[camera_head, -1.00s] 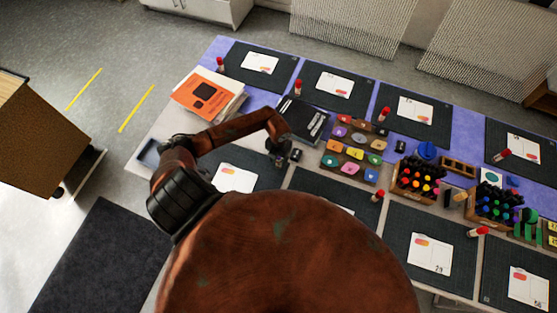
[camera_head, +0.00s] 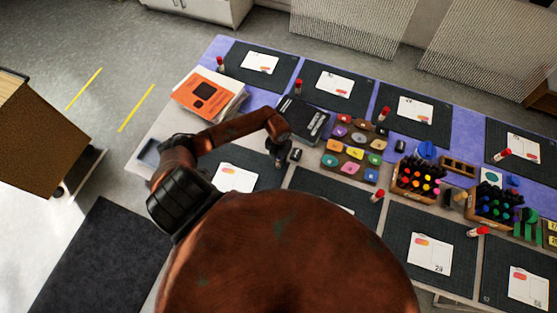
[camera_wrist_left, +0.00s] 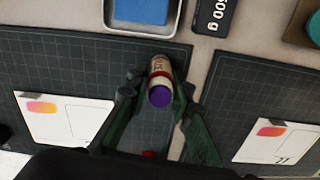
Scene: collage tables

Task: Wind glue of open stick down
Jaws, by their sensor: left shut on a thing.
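An open glue stick (camera_wrist_left: 160,68) shows in the left wrist view, with a pale label, a red band and a purple end (camera_wrist_left: 160,96) facing the camera. My left gripper (camera_wrist_left: 160,84) is shut on it, with a dark green finger on each side. In the head view my left gripper (camera_head: 279,158) is low over the near-left part of the table, beside a dark cutting mat; the stick cannot be made out there. A small red thing (camera_wrist_left: 149,154), possibly a cap, lies on the mat below the fingers. My right gripper is not in view.
Cutting mats with white cards cover the table, several with red-capped sticks such as this one (camera_head: 297,88). A metal tray (camera_wrist_left: 110,20) lies behind the gripper.

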